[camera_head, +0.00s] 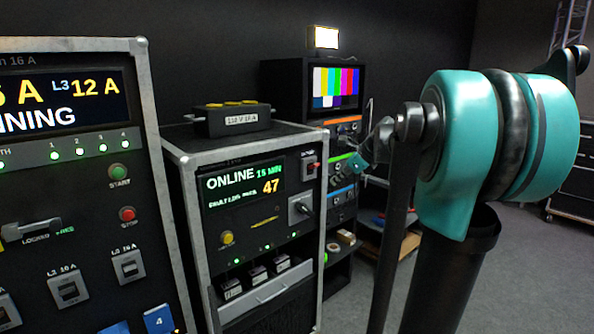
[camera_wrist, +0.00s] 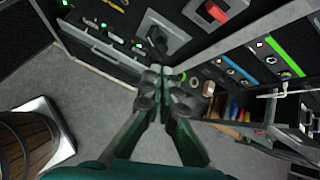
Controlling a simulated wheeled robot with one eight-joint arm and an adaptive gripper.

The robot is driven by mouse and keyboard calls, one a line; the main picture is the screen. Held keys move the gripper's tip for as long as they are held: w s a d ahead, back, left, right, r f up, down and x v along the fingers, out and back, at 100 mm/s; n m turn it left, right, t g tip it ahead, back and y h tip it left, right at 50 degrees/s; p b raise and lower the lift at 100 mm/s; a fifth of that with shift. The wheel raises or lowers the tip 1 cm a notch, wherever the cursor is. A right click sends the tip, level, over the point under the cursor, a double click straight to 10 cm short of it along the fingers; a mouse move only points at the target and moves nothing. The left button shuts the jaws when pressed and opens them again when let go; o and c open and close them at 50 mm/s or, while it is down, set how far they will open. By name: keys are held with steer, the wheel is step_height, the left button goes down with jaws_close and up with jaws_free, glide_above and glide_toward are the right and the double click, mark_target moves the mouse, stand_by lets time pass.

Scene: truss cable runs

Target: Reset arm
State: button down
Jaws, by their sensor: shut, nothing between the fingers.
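My gripper (camera_wrist: 160,84) is shut in the wrist view, its two dark fingers meeting at the tips with nothing between them. Behind the fingertips are the panel with the grey switch plate and red handle (camera_wrist: 213,11) and the rack panel with green and blue strips (camera_wrist: 232,70). The fingertips look apart from both, though the gap is hard to judge. In the head view, my arm's teal and black joints fill the right side. The far end of the arm shows small and partly hidden in front of the monitor rack (camera_head: 340,185); its fingers are not clear there.
The ONLINE cabinet (camera_head: 190,240) stands mid-left, with a black box (camera_head: 232,121) on top. A larger panel cabinet (camera_head: 85,205) is at the left. A monitor with colour bars (camera_head: 337,87) tops the rack. Grey floor (camera_head: 530,270) is open at right, before dark cases (camera_head: 576,185).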

steer(key=s+f+n+g+h, duration=0.3)
steer(key=s+f+n+h, duration=0.2)
steer(key=s+f+n, duration=1.9)
steer(key=s+a+f, duration=0.1)
steer(key=s+f, duration=0.2)
steer(key=s, duration=0.3)
steer(key=shift+f+n, duration=0.3)
steer(key=shift+n, duration=0.1)
